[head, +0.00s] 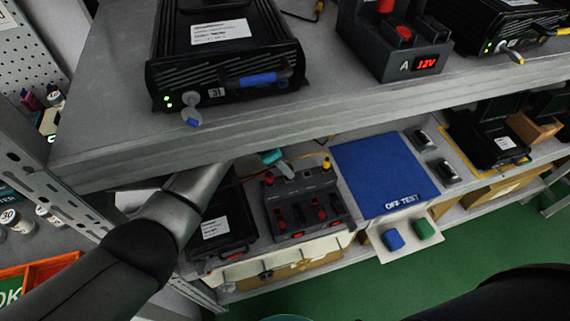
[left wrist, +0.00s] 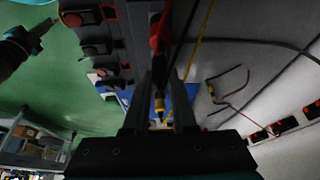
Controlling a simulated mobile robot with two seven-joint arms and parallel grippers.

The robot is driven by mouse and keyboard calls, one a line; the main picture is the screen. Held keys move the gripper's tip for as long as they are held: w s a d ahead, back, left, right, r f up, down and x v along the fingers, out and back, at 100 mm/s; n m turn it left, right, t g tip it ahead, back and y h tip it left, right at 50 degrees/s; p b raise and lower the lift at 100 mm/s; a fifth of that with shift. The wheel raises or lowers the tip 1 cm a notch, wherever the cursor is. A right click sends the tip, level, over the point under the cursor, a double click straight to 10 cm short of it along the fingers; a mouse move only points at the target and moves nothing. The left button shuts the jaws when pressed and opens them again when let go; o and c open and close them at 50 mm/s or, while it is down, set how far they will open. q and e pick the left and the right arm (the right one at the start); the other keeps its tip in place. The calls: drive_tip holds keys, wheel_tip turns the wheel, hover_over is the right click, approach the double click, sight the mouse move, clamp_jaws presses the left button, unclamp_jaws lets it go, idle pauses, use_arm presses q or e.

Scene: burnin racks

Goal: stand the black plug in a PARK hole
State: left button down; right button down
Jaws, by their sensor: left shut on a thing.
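My left arm reaches under the upper shelf in the head view. Its gripper (head: 288,174) shows there as a small teal and grey shape over the rear of the lower dark socket unit (head: 305,207). In the left wrist view the two fingers (left wrist: 159,108) are close together around a slim dark piece with a yellow end (left wrist: 159,104). I take this for the black plug, but the dark picture leaves its outline unclear. The unit's row of sockets and red parts shows at the upper left (left wrist: 97,47). I cannot read any PARK label. My right gripper is not in view.
The upper shelf edge (head: 330,118) overhangs my left arm. A blue OFF TEST mat (head: 380,170) lies right of the unit, and a black box (head: 222,222) stands left of it. Loose cables (left wrist: 232,97) run across the shelf. A 12V unit (head: 395,40) stands above.

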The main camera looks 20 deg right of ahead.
use_arm(q)
drive_tip(key=shift+f, duration=0.3)
idle(0.4)
drive_tip(key=c, duration=0.7)
unclamp_jaws()
drive_tip(key=shift+o, duration=0.6)
drive_tip(key=o, duration=0.3)
